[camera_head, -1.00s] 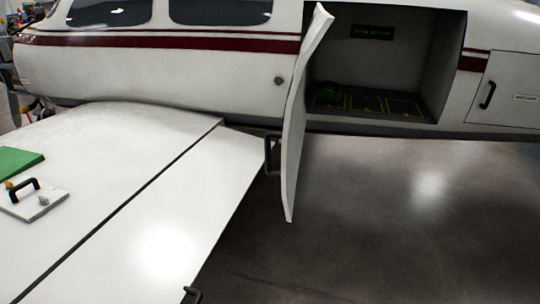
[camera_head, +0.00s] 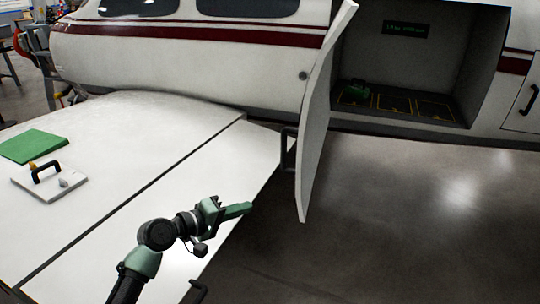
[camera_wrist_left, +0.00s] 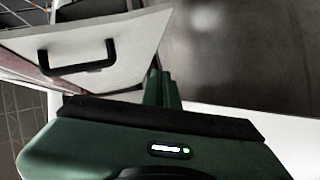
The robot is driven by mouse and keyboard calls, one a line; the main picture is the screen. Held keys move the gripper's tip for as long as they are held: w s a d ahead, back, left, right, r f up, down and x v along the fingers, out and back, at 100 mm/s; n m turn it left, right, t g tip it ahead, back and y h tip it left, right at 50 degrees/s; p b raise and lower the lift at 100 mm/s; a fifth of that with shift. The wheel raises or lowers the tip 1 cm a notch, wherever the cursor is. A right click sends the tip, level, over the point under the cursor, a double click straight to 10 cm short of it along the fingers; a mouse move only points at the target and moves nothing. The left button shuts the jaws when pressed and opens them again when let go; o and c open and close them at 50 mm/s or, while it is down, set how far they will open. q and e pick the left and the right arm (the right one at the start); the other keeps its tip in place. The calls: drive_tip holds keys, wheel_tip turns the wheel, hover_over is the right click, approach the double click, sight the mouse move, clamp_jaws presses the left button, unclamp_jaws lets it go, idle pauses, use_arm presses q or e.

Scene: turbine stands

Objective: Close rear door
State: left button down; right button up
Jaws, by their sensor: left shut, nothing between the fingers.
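The rear door (camera_head: 316,130) is a white curved panel standing open, seen nearly edge-on at the left side of the open compartment (camera_head: 400,62) in the fuselage. Its black handle (camera_head: 287,150) is on the door's left face. The door (camera_wrist_left: 134,36) and its handle (camera_wrist_left: 77,60) also show at the upper left of the left wrist view. My left gripper (camera_head: 246,208), green, is shut and empty over the white wing, left of and below the door, apart from it. In the left wrist view its fingers (camera_wrist_left: 162,86) point toward the door. My right gripper is out of view.
The white wing (camera_head: 130,135) fills the left side, carrying a green pad (camera_head: 34,146) and a white panel with a black handle (camera_head: 50,181). A smaller closed door (camera_head: 522,98) is at the far right. The floor right of the rear door is clear.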

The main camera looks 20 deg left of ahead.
use_arm(q)
drive_tip(key=w+a+r+n+t, duration=0.2)
drive_tip(key=r, duration=0.3)
drive_tip(key=w+a+r+n+t, duration=0.1)
drive_tip(key=w+a+r, duration=0.15)
drive_tip(key=r, duration=0.35)
drive_tip(key=w+d+p, duration=0.5)
drive_tip(key=w+d, duration=0.2)
drive_tip(key=d, duration=0.1)
drive_tip(key=shift+d+h, duration=0.2)
drive_tip(key=shift+h, duration=0.2)
